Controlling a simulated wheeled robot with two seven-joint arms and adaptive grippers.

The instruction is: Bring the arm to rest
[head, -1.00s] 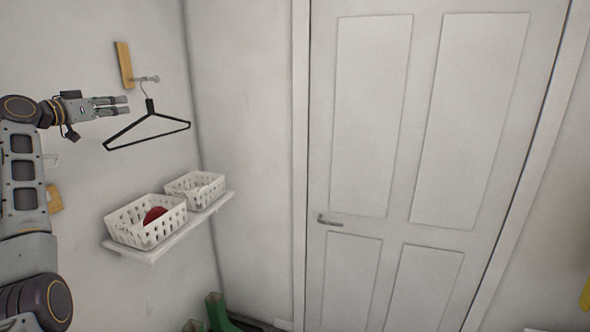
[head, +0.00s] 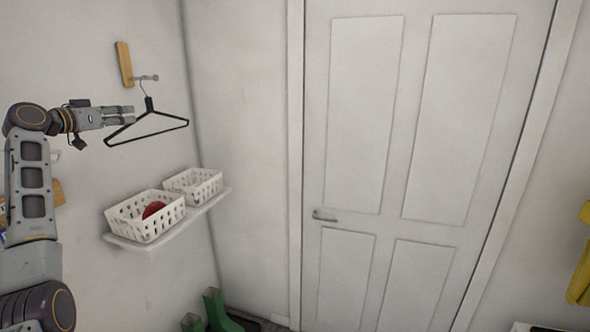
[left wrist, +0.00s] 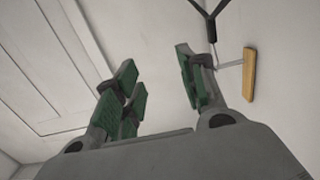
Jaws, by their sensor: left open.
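My left gripper (head: 127,115) is at the left of the head view, in front of the left wall. Its fingers overlap the left part of the black hanger in the picture; I cannot tell whether they touch it. In the left wrist view its green-padded fingers (left wrist: 160,85) are spread apart with nothing between them. The black hanger (head: 150,128) hangs from a peg on a wooden wall block (head: 124,65). The hanger's neck (left wrist: 212,25) and the block (left wrist: 249,75) also show in the left wrist view, beyond the right finger. My right gripper is not in view.
A white wall shelf (head: 215,205) below holds two white baskets, the nearer one (head: 125,222) with a red item inside. Green boots (head: 215,310) stand on the floor. A closed white door (head: 390,150) is at the right. Something yellow (head: 582,270) shows at the right edge.

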